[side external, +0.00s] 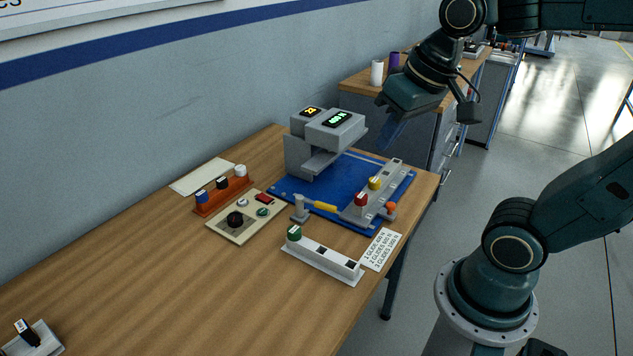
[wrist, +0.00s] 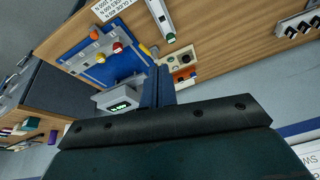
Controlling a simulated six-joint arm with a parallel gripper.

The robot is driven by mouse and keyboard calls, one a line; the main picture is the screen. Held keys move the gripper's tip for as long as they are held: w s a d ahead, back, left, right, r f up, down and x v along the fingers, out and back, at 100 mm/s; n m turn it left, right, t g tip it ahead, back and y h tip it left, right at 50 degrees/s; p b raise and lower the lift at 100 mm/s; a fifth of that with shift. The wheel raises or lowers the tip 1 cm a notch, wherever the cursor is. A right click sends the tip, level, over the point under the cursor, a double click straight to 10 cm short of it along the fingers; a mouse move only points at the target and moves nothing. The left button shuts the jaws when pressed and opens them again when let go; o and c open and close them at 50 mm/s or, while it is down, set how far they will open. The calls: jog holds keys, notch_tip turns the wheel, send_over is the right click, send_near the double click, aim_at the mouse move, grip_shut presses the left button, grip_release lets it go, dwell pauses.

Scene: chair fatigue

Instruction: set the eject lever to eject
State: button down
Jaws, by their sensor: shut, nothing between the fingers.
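No lever in view has a readable label. A lever with a yellow handle (side external: 322,207) lies beside a small grey post (side external: 299,209) at the front edge of the blue base plate (side external: 290,194). An orange knob (side external: 391,208) sits at the right edge of that plate; it also shows in the wrist view (wrist: 94,33). I cannot tell which one is the eject lever. My gripper (side external: 388,136) is shut and empty, in the air right of the grey machine (side external: 298,155), apart from everything. Its blue fingers show in the wrist view (wrist: 157,88).
A grey rail (side external: 359,211) holds a red piece (side external: 361,199) and a yellow piece (side external: 375,183). A control panel (side external: 222,228) with a black knob, an orange rack (side external: 208,208) and a white rack (side external: 318,261) stand nearby.

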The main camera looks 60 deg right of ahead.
aim_at(318, 204)
jog(key=w+d+f+m+g, duration=0.35)
jog(key=w+d+m, duration=0.35)
jog(key=w, duration=0.4)
jog(key=w+d+f+m+y, duration=0.1)
jog(key=w+d+f+m, duration=0.2)
jog(key=d+f, duration=0.2)
jog(key=w+d+f+m+g+y, duration=0.1)
jog(key=w+d+f+m, duration=0.2)
jog(key=d+f, duration=0.2)
jog(key=shift+w+d+f+m+y, duration=0.3)
jog(key=shift+w+d+f+m, duration=0.1)
jog(key=shift+f, duration=0.35)
jog(key=shift+a+f, duration=0.1)
jog(key=x, duration=1)
jog(key=shift+s, duration=0.15)
jog(key=shift+s+a+f, duration=0.15)
jog(key=shift+a, duration=0.9)
jog(key=shift+s+a+f, duration=0.1)
jog(key=shift+a+f, duration=0.05)
jog(key=shift+a, duration=0.75)
